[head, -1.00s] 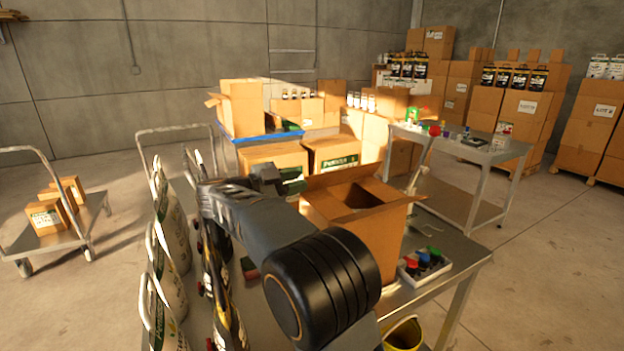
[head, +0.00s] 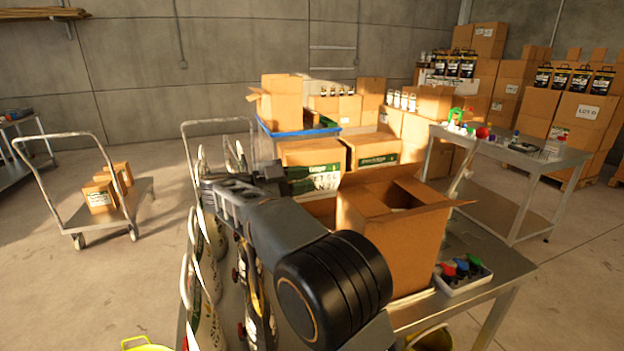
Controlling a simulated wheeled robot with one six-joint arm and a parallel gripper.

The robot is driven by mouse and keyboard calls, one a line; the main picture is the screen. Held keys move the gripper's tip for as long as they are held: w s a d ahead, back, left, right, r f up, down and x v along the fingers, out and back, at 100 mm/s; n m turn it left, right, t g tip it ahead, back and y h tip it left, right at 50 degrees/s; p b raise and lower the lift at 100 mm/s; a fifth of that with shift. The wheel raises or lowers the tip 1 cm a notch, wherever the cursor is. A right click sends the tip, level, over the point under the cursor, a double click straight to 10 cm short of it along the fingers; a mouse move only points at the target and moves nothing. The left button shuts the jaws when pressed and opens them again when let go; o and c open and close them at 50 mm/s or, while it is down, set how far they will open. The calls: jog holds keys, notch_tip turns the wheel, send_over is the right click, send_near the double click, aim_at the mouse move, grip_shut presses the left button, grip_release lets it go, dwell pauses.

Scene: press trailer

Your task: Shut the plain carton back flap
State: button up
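The plain brown carton (head: 405,248) stands upright on the metal table, right of my arm. Its top is open. A right flap (head: 433,200) sticks outward, a far flap (head: 378,174) stands raised behind the opening, and part of a left flap (head: 320,209) spreads outward. My arm hides the carton's lower left. My gripper end (head: 268,172) is a dark shape beyond my forearm, left of the carton and apart from its visible flaps. Its fingers cannot be made out.
White-and-dark bags (head: 205,250) stand close left of my arm. A tray of coloured caps (head: 462,272) sits right of the carton. Labelled cartons (head: 312,155) and a blue tray (head: 262,128) are behind. A side table (head: 540,160) stands right; a cart (head: 140,190) stands left.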

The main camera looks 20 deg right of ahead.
jog(key=s+d+r+m+g+p, duration=0.25)
jog(key=d+r, duration=0.35)
jog(key=d, duration=0.3)
jog(key=s+d+r+m+g+p, duration=0.25)
jog(key=d+r, duration=0.25)
jog(key=d, duration=0.5)
jog(key=w+d+r+n+t+p, duration=0.2)
jog(key=d+r+n+t, duration=0.3)
jog(key=d+r+t, duration=0.3)
jog(key=w+d+r+n+t+p, duration=0.2)
jog(key=d+r+n+t, duration=0.25)
jog(key=r+t, duration=0.5)
jog(key=n+g+y, duration=0.2)
jog(key=g+y, duration=0.3)
jog(key=y, duration=1.3)
send_near(384, 171)
jog(key=p+x, duration=0.1)
jog(key=x, duration=0.9)
jog(key=shift+w+d+f+p, duration=0.2)
jog(key=shift+w+f+p, duration=0.1)
jog(key=shift+p, duration=0.05)
